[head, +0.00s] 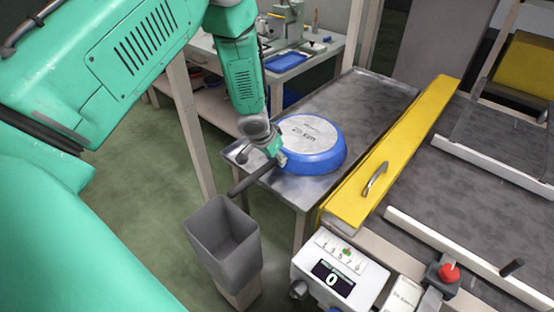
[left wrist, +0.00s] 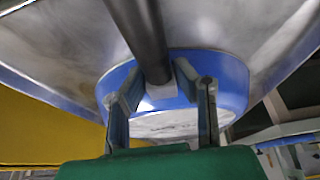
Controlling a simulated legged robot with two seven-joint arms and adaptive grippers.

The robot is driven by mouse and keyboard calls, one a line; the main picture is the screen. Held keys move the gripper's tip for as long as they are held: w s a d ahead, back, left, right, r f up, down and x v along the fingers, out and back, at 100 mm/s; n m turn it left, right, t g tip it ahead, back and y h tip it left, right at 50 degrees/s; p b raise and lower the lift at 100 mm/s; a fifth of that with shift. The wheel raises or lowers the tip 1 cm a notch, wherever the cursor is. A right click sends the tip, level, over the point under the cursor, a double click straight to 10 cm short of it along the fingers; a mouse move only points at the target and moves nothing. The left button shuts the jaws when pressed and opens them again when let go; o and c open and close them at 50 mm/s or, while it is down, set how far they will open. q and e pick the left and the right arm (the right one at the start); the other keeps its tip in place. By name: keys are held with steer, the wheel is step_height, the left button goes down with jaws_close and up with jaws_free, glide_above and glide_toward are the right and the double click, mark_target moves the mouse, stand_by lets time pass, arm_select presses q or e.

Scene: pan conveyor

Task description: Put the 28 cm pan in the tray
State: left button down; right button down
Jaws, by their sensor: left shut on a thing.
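The blue pan (head: 325,162) is upside down, its pale round base up with a marking that looks like 28 cm. It is over the left end of a metal tray-like top with a raised rim (head: 375,88); I cannot tell whether it touches. My left gripper (head: 273,152) is shut on the pan's dark handle (head: 250,181) close to the pan body. In the left wrist view the fingers (left wrist: 163,92) stand either side of the handle (left wrist: 140,35), with the blue rim (left wrist: 228,75) behind. My right gripper is not in view.
A yellow barrier with a handle (head: 400,150) runs along the metal top's right side, beside the dark conveyor (head: 450,190). A grey bin (head: 222,240) stands below the handle. A control box (head: 335,275) is in front. A workbench with a blue tray (head: 285,62) is behind.

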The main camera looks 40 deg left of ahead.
arm_select(q)
steer(key=c, duration=1.3)
jaws_free()
steer(key=shift+s+a+f, duration=0.1)
steer(key=shift+s+a, duration=0.1)
steer(key=shift+a, duration=0.05)
steer(key=shift+o, duration=0.2)
steer(key=shift+d+r, duration=0.2)
steer(key=shift+d, duration=0.25)
steer(key=v, duration=0.3)
steer(key=shift+d+r+p, duration=0.2)
steer(key=shift+r+p, duration=0.1)
steer(key=shift+r, duration=0.1)
steer(key=v, duration=0.5)
steer(key=a+p+v, duration=0.1)
steer(key=v, duration=0.1)
steer(key=shift+s+r, duration=0.1)
steer(key=s+d+f+g+h, duration=0.1)
steer(key=s+d+f+g, duration=0.1)
steer(key=s+d+f, duration=0.85)
steer(key=s+f+g, duration=0.1)
steer(key=s+f, duration=0.1)
steer(key=s, duration=0.7)
steer(key=s+d+f+g+y, duration=0.1)
steer(key=s+f, duration=0.1)
steer(key=s, duration=0.8)
steer(key=shift+f, duration=0.4)
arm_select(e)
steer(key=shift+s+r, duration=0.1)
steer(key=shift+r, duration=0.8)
